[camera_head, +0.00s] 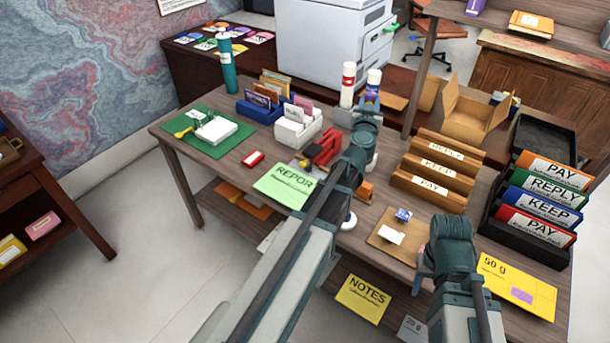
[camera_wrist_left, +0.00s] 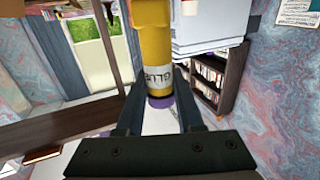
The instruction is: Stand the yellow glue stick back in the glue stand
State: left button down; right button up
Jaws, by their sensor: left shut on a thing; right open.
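The yellow glue stick (camera_wrist_left: 151,45) is gripped between the fingers of my left gripper (camera_wrist_left: 160,96) in the left wrist view. It has a purple end, and its GLUE label reads upside down there. In the head view my left wrist hides the held stick. A pale grey block that looks like the glue stand (camera_head: 343,117) is partly hidden behind that wrist. A red-and-white stick (camera_head: 348,85) stands upright at it, and a blue-and-white stick (camera_head: 374,80) shows just right of that. My right gripper (camera_head: 424,282) is low over the front right of the desk, its fingers mostly hidden.
A red stapler-like object (camera_head: 323,148) and a white card holder (camera_head: 297,128) are left of my left wrist. Wooden sorters (camera_head: 435,165) stand to the right. A black binder rack (camera_head: 525,238) is at far right, and a teal bottle (camera_head: 227,62) at back left.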

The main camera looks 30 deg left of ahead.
pick_arm(q)
jog(key=s+a+f+n+g+y+b, duration=0.1)
jog(key=s+f+n+g+y+b, duration=0.6)
jog(key=s, duration=0.4)
jog(key=s+a+f+n+g+y+b, duration=0.1)
jog(key=s+f+n+g+y+b, duration=0.45)
jog(key=s+f+b, duration=0.45)
jog(key=w+a, duration=0.8)
jog(key=w, duration=0.4)
jog(key=shift+w+a+f+g+p, duration=0.2)
jog(key=shift+w+a+g+p, duration=0.05)
jog(key=shift+g+p, duration=0.2)
jog(key=shift+f, duration=0.1)
notch_tip(320, 180, down, 3)
jog(key=b, duration=0.3)
jog(key=shift+f+b, duration=0.15)
jog(key=shift+b, duration=0.2)
jog(key=shift+f+b, duration=0.45)
jog(key=c, duration=0.5)
grip_release()
jog(key=shift+c, duration=0.2)
